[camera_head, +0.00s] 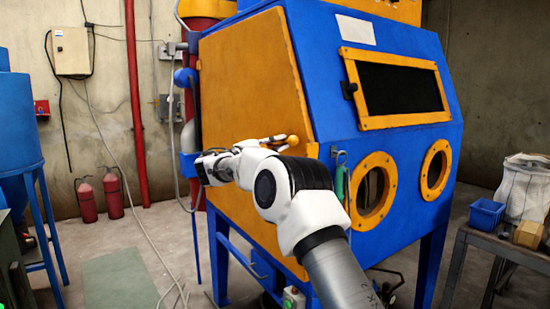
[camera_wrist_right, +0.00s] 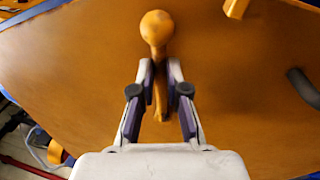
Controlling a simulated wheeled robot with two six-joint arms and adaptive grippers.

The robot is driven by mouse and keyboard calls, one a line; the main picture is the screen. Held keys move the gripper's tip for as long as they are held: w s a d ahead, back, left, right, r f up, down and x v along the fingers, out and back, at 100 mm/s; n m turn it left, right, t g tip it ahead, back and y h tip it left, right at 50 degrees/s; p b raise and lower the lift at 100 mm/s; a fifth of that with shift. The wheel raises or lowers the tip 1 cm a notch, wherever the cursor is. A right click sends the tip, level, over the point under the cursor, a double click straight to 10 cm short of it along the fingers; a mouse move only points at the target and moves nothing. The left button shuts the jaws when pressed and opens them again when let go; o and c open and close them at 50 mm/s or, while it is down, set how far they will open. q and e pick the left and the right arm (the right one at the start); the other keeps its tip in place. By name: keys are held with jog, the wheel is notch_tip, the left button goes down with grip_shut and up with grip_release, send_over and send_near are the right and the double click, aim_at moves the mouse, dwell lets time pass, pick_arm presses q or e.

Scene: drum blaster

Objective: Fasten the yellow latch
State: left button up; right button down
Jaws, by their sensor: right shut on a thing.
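The yellow latch (camera_head: 292,140) is a lever with a round ball end, on the orange side door (camera_head: 240,80) of the blue blasting cabinet. In the head view its ball end points right, and my right arm covers part of the lever. In the right wrist view the latch (camera_wrist_right: 157,27) stands out clearly against the orange panel. My right gripper (camera_wrist_right: 160,78) has its two fingers closed on either side of the lever, just below the ball. My left gripper is not in view.
A dark bent handle (camera_wrist_right: 303,88) sticks out right of the latch in the wrist view. The cabinet front has orange round ports (camera_head: 372,190) and a green cylinder (camera_head: 340,182). A table (camera_head: 500,243) with a blue bin (camera_head: 486,213) stands at right.

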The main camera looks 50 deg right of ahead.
jog(key=shift+f+m+g+b, duration=0.5)
jog(key=shift+f+m+b, duration=0.4)
jog(key=shift+m+b, duration=0.55)
jog(key=c, duration=1.2)
grip_release()
jog(key=shift+d, duration=0.1)
jog(key=shift+d+f, duration=0.1)
jog(key=v, duration=1.2)
